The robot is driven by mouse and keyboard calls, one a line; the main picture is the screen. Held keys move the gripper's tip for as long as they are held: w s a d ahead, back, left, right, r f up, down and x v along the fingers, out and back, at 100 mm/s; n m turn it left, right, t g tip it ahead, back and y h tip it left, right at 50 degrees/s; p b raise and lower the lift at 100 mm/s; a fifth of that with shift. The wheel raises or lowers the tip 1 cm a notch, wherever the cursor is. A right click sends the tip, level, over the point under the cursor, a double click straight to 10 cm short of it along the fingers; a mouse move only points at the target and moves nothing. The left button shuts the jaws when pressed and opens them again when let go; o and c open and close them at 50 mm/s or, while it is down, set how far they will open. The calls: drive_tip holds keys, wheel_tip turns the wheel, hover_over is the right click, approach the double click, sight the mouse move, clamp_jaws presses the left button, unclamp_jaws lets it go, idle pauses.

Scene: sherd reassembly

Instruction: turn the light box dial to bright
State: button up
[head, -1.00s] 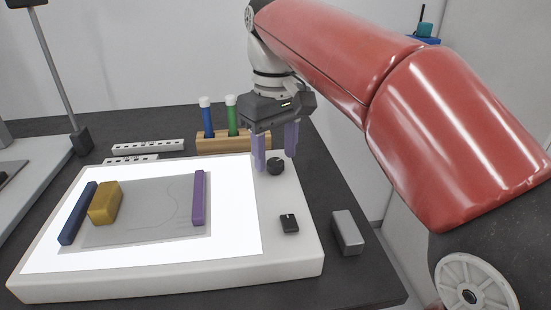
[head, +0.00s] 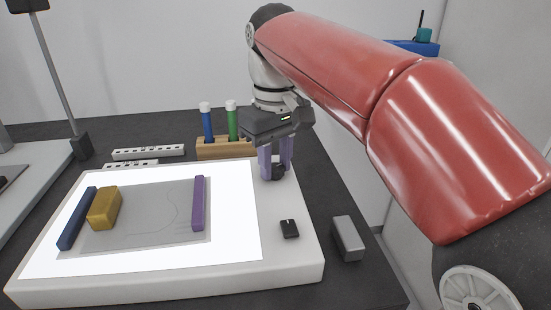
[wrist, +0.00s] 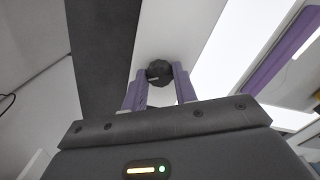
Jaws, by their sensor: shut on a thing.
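The light box (head: 290,262) is a white slab with a brightly lit panel. Its round black dial (head: 279,172) sits on the right margin near the back. My gripper (head: 276,168) points down with its purple fingers on either side of the dial, shut on it. In the wrist view the dial (wrist: 159,72) shows between the two fingertips (wrist: 160,78), with a small pale mark on it. A black switch (head: 289,229) sits nearer the front on the same margin. The fingers partly hide the dial in the head view.
On the panel lie a grey translucent sheet (head: 140,222), a dark blue bar (head: 77,218), a yellow block (head: 104,208) and a purple bar (head: 198,203). A wooden rack (head: 222,150) with blue and green tubes stands behind. A grey block (head: 347,238) lies to the right.

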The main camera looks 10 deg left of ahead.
drive_tip(key=m+p, duration=0.2)
drive_tip(key=shift+r+m, duration=0.15)
drive_tip(key=shift+m, duration=0.25)
drive_tip(key=m+p, duration=0.2)
drive_tip(key=m, duration=0.1)
drive_tip(key=shift+m, duration=0.3)
drive_tip(key=m, duration=0.3)
drive_tip(key=shift+m, duration=0.3)
drive_tip(key=m, duration=0.3)
drive_tip(key=shift+m, duration=0.3)
drive_tip(key=m, duration=1)
